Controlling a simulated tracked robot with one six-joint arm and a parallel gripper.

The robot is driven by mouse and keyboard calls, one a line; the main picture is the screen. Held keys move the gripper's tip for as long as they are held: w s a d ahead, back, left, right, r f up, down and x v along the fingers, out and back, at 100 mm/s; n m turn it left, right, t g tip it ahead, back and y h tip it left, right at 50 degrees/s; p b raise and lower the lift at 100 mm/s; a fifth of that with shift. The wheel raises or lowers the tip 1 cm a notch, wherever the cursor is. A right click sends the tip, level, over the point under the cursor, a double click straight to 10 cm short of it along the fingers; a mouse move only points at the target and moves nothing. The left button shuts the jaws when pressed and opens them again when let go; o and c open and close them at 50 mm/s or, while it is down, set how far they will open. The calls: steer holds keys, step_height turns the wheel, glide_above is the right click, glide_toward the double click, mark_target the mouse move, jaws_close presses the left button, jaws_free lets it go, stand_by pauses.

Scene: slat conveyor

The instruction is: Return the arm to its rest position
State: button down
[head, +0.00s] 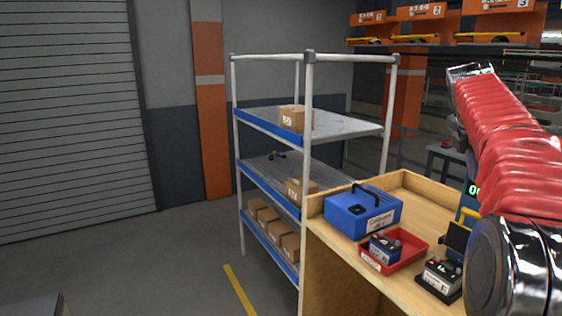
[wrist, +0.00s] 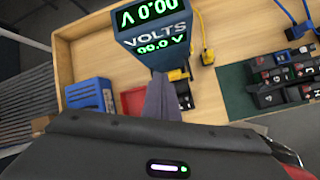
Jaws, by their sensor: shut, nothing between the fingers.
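My arm in its red sleeve (head: 510,150) rises at the right of the head view, bent at the top; my gripper is not in sight there. In the wrist view my gripper (wrist: 160,97) shows as narrow grey fingers, closed together and empty. It points over the wooden workbench (wrist: 85,62), just in front of the dark volt meter (wrist: 155,48), which reads 00.0 V. I cannot tell how high above the bench the fingers are.
On the bench stand a blue case (head: 343,215), a red tray (head: 412,258) with a battery in it, and another battery (head: 440,276). A green mat (wrist: 238,92) holds dark parts. A shelf rack (head: 308,160) with boxes stands behind.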

steer(key=s+a+f+m+y, duration=0.3)
steer(key=s+a+f+m, duration=0.4)
steer(key=a+f+m, duration=0.55)
steer(key=s+a+f+m+t+y, duration=0.1)
steer(key=s+a+f+m, duration=0.2)
steer(key=s+a, duration=0.7)
steer(key=s+a+f+m+t+y, duration=0.1)
steer(key=s+a+f+m, duration=0.2)
steer(key=s+a+f, duration=0.3)
steer(key=s+a, duration=0.5)
steer(key=s, duration=0.2)
steer(key=shift+s+y, duration=0.3)
steer(key=shift+s, duration=0.1)
steer(key=c, duration=2.5)
jaws_free()
steer(key=shift+c, duration=0.2)
